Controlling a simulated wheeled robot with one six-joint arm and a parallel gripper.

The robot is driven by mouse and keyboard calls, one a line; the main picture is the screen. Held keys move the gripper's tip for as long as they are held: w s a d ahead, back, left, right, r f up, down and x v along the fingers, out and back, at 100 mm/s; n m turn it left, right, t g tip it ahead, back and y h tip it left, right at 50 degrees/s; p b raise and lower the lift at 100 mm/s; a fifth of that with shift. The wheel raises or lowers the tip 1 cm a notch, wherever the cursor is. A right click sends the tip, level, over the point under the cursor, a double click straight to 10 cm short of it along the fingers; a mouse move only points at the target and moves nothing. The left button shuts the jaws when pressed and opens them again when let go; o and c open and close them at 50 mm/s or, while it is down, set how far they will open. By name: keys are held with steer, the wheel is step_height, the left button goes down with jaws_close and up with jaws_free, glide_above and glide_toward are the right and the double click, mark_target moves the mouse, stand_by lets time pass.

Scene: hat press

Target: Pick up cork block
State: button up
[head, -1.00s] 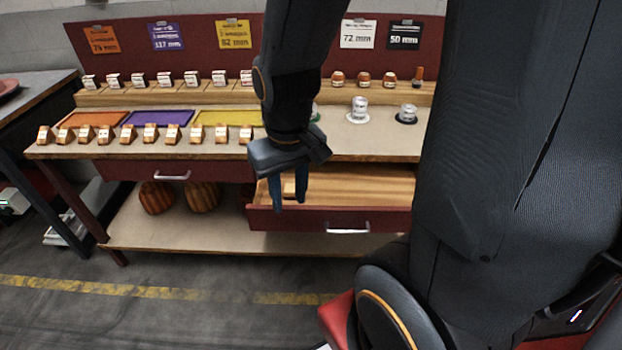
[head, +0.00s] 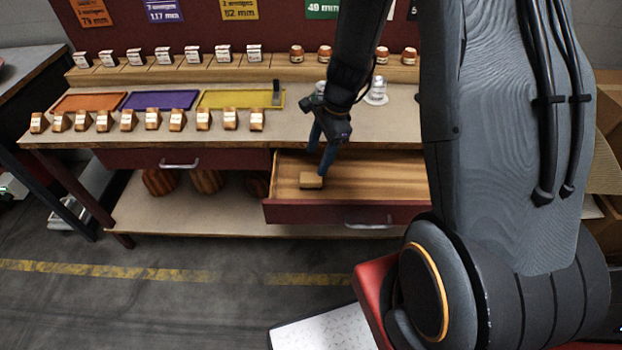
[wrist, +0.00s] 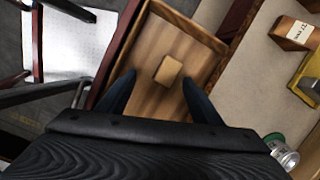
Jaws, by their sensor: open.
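The cork block (head: 311,180) is a small tan block lying on the floor of the open drawer (head: 385,212), near its left end. It also shows in the wrist view (wrist: 169,71), ahead of my fingers and between their lines. My gripper (head: 318,158) is above the drawer, pointing down, just above and slightly right of the block in the head view. In the wrist view my two fingers (wrist: 160,92) are spread apart with nothing between them. The block appears apart from both fingers.
The drawer walls surround the block closely on the left. Above the drawer is the worktop (head: 300,125) with several labelled wooden blocks along its edge, coloured trays (head: 160,100) and metal weights (head: 376,92). A closed drawer (head: 180,160) is to the left.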

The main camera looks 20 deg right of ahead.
mark_target(312, 177)
steer(key=f+m, duration=0.1)
steer(key=w+f+m, duration=0.1)
steer(key=w+d+f+m, duration=0.1)
steer(key=m, duration=0.1)
steer(key=shift+f, duration=0.4)
steer(key=shift+w+f+y, duration=0.15)
steer(key=shift+f+y, duration=0.15)
steer(key=shift+p+x, duration=1.1)
steer(key=shift+x, duration=2.6)
steer(key=shift+w+d, duration=0.15)
steer(key=shift+w, duration=0.05)
steer(key=shift+c, duration=0.2)
steer(key=c, duration=1.1)
